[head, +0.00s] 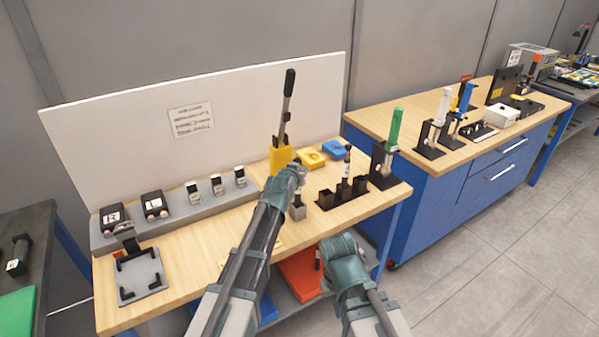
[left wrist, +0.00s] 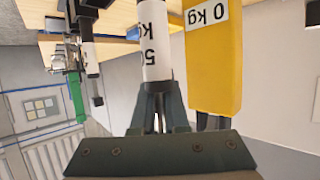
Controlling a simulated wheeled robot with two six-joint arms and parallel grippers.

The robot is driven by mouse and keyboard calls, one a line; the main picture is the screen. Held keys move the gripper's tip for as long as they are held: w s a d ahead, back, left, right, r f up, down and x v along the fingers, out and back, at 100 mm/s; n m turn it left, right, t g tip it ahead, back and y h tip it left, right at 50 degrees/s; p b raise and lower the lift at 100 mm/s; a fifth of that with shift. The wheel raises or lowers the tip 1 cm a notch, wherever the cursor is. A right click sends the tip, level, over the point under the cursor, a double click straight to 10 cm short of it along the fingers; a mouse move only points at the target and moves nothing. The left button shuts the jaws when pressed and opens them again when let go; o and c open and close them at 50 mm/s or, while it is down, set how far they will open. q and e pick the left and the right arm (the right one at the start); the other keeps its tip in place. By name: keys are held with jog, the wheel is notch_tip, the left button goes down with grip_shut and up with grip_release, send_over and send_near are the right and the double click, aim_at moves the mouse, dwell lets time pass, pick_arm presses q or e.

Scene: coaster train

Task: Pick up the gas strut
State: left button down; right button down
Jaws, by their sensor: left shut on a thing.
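The gas strut (left wrist: 156,45) shows in the left wrist view as a white cylinder with a label partly reading "50 K", seen upside down. My left gripper (left wrist: 158,105) is shut on it. In the head view my left gripper (head: 293,177) is over the wooden bench, just in front of a yellow block, and mostly hides the strut. A small grey block (head: 298,212) stands right below it; I cannot tell whether the strut still touches it. My right gripper (head: 340,248) is low at the bench's front edge, its fingers not clearly visible.
The yellow block (head: 281,158) with a tall black-handled lever (head: 287,105) stands close behind. To the right are a black holder (head: 328,200) with another labelled strut (head: 347,160) and a green-topped device (head: 394,130). The bench's front left has some free room.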

notch_tip(320, 180, up, 9)
jog(key=p, duration=0.8)
jog(key=shift+f, duration=0.15)
